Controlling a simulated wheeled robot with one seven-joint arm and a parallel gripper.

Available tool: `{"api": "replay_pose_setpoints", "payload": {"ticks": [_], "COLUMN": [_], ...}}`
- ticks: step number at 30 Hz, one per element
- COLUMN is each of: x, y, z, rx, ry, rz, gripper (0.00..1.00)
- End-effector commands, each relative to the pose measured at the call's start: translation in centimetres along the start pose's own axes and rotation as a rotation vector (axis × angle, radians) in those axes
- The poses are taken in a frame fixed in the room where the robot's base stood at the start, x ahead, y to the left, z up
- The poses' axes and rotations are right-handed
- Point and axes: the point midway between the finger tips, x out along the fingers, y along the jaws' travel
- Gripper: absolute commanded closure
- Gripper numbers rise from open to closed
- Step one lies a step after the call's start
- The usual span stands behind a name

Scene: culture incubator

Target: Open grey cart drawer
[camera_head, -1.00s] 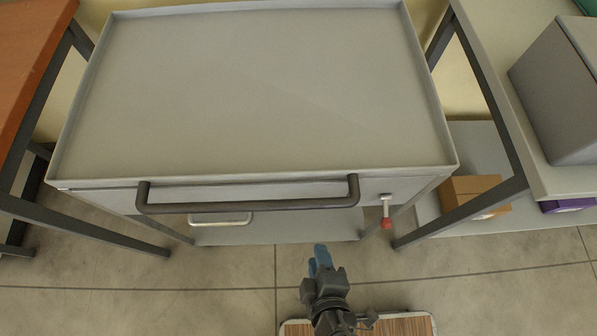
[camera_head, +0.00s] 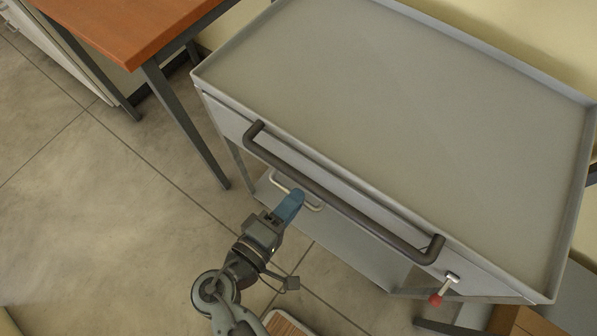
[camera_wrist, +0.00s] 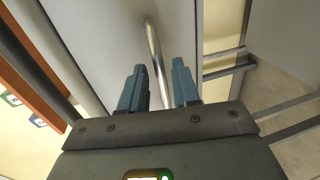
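The grey cart (camera_head: 400,90) stands at the upper right of the head view, turned at an angle. Its drawer front (camera_head: 232,120) is below the top tray and looks shut. The pale metal drawer handle (camera_head: 279,182) shows below the dark push bar, partly hidden by my gripper (camera_head: 291,204). In the wrist view the handle (camera_wrist: 153,50) runs upright in the picture, between the two blue fingers of my gripper (camera_wrist: 160,82). The fingers are apart with gaps beside the handle. I cannot tell how deep the handle sits between them.
The dark push bar (camera_head: 340,198) juts out above the drawer handle. A red-tipped lever (camera_head: 436,299) hangs at the cart's right. A wooden-topped table (camera_head: 125,25) stands on the left. The floor (camera_head: 90,210) at left is clear.

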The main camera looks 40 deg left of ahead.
Motion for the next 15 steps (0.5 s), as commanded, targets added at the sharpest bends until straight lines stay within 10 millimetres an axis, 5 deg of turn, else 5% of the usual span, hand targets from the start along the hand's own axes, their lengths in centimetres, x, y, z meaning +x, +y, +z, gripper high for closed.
{"api": "replay_pose_setpoints", "payload": {"ticks": [6,15], "x": [2.1,2.4], "y": [0.0,0.0], "z": [0.0,0.0], "rx": [-0.001,-0.001], "ry": [0.000,0.001], "rz": [0.000,-0.001], "gripper": [0.69,0.69]}}
